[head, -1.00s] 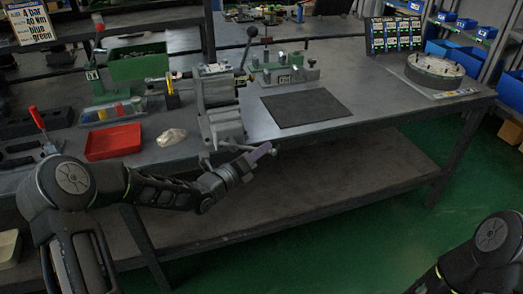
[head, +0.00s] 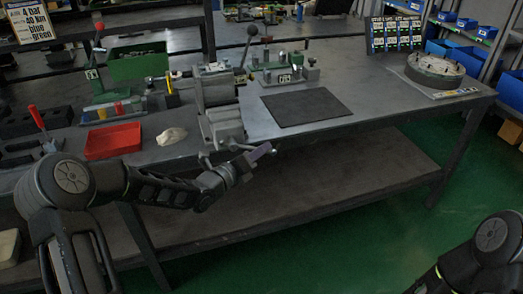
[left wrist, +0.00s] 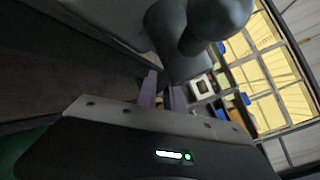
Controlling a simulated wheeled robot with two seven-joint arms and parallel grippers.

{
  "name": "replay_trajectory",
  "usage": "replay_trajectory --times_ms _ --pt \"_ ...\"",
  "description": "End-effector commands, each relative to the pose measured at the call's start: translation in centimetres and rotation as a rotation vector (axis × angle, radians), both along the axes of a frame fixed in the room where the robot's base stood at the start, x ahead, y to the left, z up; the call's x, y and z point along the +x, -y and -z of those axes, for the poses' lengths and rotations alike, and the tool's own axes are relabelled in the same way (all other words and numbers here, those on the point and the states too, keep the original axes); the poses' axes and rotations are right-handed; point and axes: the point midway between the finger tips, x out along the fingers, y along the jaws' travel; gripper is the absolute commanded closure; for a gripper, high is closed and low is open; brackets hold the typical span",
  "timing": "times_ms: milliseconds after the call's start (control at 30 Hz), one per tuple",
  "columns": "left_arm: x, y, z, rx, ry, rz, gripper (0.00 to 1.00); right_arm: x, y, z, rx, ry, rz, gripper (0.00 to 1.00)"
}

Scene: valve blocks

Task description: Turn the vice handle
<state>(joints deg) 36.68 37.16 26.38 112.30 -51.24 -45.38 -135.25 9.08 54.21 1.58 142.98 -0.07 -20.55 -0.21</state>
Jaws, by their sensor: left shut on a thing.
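The grey vice (head: 220,106) stands at the front edge of the workbench. Its vice handle (head: 204,157) is at the low front of the vice, mostly hidden by my left wrist in the head view. In the left wrist view a rounded grey end of the handle (left wrist: 222,14) looms close, beside the thick grey screw head. My left gripper (head: 260,153), with purple fingers, is at the front of the vice, just off the bench edge. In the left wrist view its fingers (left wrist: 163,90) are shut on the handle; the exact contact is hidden. My right gripper is out of view.
A red tray (head: 113,142) and a pale cloth-like lump (head: 171,136) lie left of the vice. A dark mat (head: 306,107) lies to its right. A round grey fixture (head: 435,69) stands at the far right. A lower shelf (head: 330,185) runs beneath the bench.

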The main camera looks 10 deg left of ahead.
Motion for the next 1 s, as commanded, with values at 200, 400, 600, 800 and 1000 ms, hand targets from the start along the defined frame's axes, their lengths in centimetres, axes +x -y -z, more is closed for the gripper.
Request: replay_trajectory --times_ms 200,400,600,800,1000 --pt "-0.2 -0.3 0.9 0.080 -0.046 0.000 1.00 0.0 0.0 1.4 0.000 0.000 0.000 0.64" --pt "-0.6 -1.0 1.9 0.202 -0.121 -0.001 1.00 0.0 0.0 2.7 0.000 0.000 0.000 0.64" --pt "-1.2 -1.9 2.9 0.356 -0.219 0.000 1.00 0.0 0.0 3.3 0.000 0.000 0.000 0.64" --pt "-2.0 -3.1 3.5 0.518 -0.323 0.001 1.00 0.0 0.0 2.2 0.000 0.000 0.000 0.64" --pt "-2.8 -4.4 4.0 0.672 -0.425 0.001 1.00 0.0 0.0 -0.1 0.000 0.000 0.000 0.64"
